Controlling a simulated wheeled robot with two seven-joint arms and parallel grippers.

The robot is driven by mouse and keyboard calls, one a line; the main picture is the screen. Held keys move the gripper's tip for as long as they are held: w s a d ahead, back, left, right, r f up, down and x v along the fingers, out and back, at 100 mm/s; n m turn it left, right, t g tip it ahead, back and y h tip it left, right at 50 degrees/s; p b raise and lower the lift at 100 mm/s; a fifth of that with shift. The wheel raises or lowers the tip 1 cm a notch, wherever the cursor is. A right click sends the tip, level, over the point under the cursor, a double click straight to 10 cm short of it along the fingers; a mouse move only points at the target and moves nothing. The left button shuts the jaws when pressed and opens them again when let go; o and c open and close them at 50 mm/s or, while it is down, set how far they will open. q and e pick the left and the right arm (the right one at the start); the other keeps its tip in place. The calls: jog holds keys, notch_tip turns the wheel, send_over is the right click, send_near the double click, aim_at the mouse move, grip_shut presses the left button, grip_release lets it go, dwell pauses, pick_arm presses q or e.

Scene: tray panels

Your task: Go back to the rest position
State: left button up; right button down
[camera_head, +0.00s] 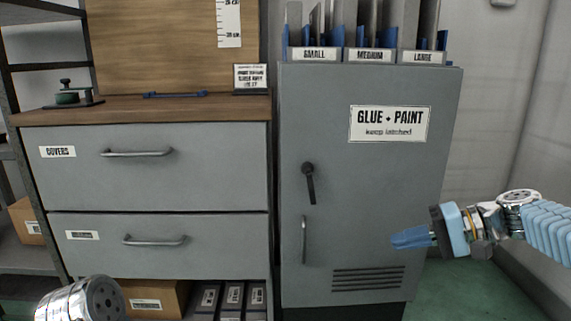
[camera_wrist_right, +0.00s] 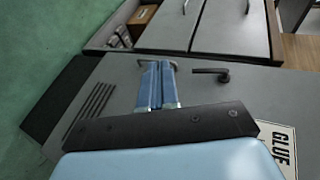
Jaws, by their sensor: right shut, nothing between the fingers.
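My right gripper (camera_head: 411,238) comes in from the right in the head view, in front of the lower right part of the grey cabinet door (camera_head: 375,190). Its blue fingers are shut together and empty; they also show in the right wrist view (camera_wrist_right: 158,86). The fingers are to the right of the door's vertical handle (camera_head: 304,240) and appear apart from it. The black latch lever (camera_head: 310,183) hangs down, and the door is closed. My left gripper is not in view; only a rounded silver part of mine shows at the bottom left.
Left of the cabinet stands a wooden-topped bench (camera_head: 190,107) with two closed drawers (camera_head: 200,160). Boxes and binders (camera_head: 232,298) sit below. Labelled bins (camera_head: 369,55) with upright panels stand on the cabinet. Green floor (camera_head: 465,290) is free at the lower right, beside a pale wall (camera_head: 510,110).

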jog(key=s+a+f+m+g+h, duration=0.1)
jog(key=s+a+f+h, duration=0.15)
jog(key=f, duration=1.55)
jog(key=s+a+f+m+g+h, duration=0.15)
jog(key=f+h, duration=0.25)
jog(key=f, duration=1.5)
jog(key=s+a+f+n+h, duration=0.1)
jog(key=s+a+f+n, duration=0.1)
jog(key=s+a+f, duration=0.4)
jog(key=s+a+f+n+h, duration=0.1)
jog(key=s+a+f, duration=0.1)
jog(key=s+f, duration=0.7)
notch_tip(320, 180, up, 13)
jog(key=p, duration=1.2)
jog(key=shift+s+f, duration=0.2)
jog(key=shift+s, duration=0.1)
jog(key=shift+d+g, duration=0.1)
jog(key=shift+g, duration=0.15)
